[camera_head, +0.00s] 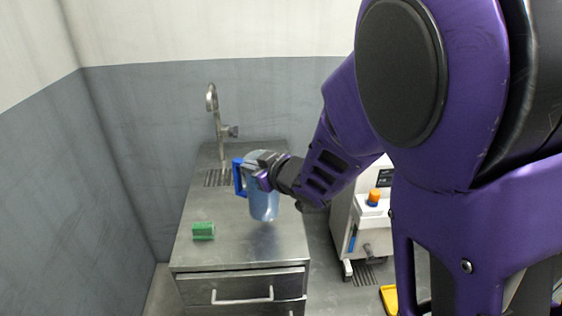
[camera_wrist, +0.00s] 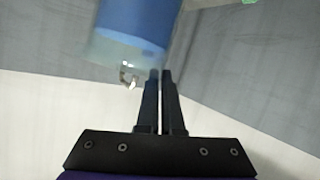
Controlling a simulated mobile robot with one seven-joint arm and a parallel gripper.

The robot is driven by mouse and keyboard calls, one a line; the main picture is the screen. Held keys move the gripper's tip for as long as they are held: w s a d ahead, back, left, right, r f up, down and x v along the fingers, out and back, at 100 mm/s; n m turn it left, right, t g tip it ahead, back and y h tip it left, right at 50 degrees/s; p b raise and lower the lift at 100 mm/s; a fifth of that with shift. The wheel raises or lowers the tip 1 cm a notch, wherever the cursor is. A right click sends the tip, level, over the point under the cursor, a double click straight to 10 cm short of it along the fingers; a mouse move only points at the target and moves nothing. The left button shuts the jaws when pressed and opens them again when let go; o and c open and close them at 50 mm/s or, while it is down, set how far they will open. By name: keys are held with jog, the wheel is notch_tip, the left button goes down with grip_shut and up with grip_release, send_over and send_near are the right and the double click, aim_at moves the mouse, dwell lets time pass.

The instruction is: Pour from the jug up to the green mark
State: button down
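The jug (camera_head: 264,200) is clear with blue liquid and a bright blue handle on its left. It is upright over the steel counter, its base seemingly a little above the top. My gripper (camera_head: 263,172) is at its upper part; the fingertips are hard to make out there. In the wrist view my gripper's fingers (camera_wrist: 160,75) are almost together, with a thin gap, against the edge of the jug (camera_wrist: 135,22). A small green object (camera_head: 203,231) sits on the counter at front left. I cannot make out a green mark or a receiving vessel.
The steel counter (camera_head: 238,238) has a tap (camera_head: 214,115) and a drain grille at the back. Drawers are below its front edge. A white machine (camera_head: 345,215) with an orange-topped item (camera_head: 374,197) stands to the right. A yellow object (camera_head: 388,299) is low at right.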

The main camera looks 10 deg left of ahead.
aim_at(252, 185)
jog(key=shift+f+b, duration=0.6)
jog(key=shift+f, duration=1.75)
jog(key=c, duration=1.4)
grip_release()
jog(key=shift+f, duration=0.15)
jog(key=o, duration=0.3)
jog(key=shift+f, duration=0.15)
jog(key=shift+s, duration=0.1)
